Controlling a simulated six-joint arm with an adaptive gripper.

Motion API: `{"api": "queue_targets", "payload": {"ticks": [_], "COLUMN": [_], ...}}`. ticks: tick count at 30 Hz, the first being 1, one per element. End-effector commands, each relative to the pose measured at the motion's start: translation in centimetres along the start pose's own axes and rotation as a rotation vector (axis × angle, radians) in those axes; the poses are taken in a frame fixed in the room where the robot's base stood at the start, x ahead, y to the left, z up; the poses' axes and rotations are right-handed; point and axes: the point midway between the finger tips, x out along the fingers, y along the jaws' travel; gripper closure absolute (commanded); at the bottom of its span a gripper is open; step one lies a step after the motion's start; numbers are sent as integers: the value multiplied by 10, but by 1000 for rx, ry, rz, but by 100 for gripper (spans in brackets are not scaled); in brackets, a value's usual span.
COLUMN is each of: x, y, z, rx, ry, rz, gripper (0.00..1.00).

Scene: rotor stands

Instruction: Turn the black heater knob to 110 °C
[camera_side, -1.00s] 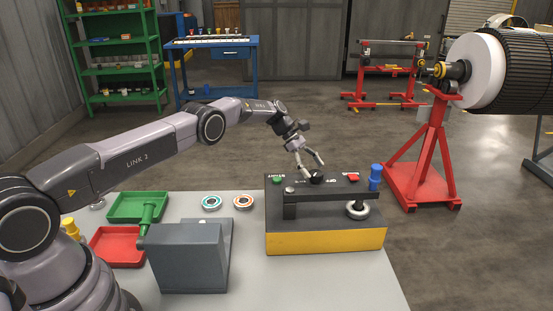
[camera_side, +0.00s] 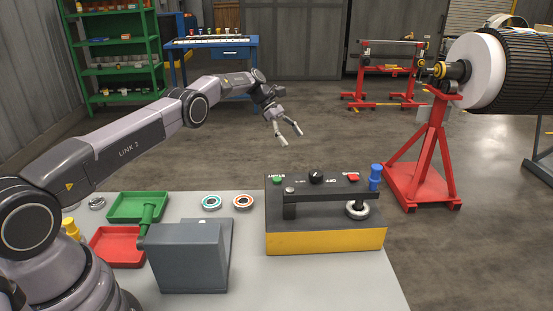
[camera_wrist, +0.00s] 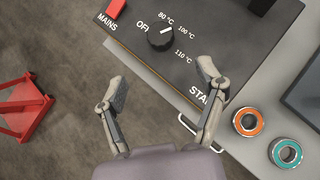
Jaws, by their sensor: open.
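The black heater knob (camera_side: 316,176) sits on top of the dark control box (camera_side: 326,218). In the wrist view the knob (camera_wrist: 160,36) is ringed by the marks OFF, 80 °C, 100 °C and 110 °C. Its white line seems to point up and right, toward the 80 to 100 °C side; I cannot tell exactly which mark. It does not point at 110 °C, which is at the lower right. My gripper (camera_side: 291,137) is open and empty, above the box and clear of the knob. Its fingers also show in the wrist view (camera_wrist: 162,82), apart from the knob.
A green START button (camera_side: 277,180) and a red button (camera_side: 353,177) flank the knob. A dark bar (camera_side: 325,195) crosses the box top in front, with a blue peg (camera_side: 375,177) at the right. Two rings (camera_side: 211,202) lie left of the box. Air above the box is free.

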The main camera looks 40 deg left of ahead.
Motion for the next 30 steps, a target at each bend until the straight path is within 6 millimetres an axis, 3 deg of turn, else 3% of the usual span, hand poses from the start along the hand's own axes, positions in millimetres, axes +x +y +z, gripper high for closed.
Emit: {"api": "queue_targets", "payload": {"ticks": [4, 7, 15, 21, 25, 30], "x": [16, 32, 44, 46, 50, 65], "y": [-1, -7, -37, -52, -52, -43], "z": [10, 22, 77, 108, 107, 87], "rx": [64, 200, 864, 1197, 1245, 1242], "ry": [135, 343, 872, 1007, 1023, 1022], "rz": [-16, -45, -172, -234, -245, -245], "gripper": [29, 29, 29, 29, 29, 29]}}
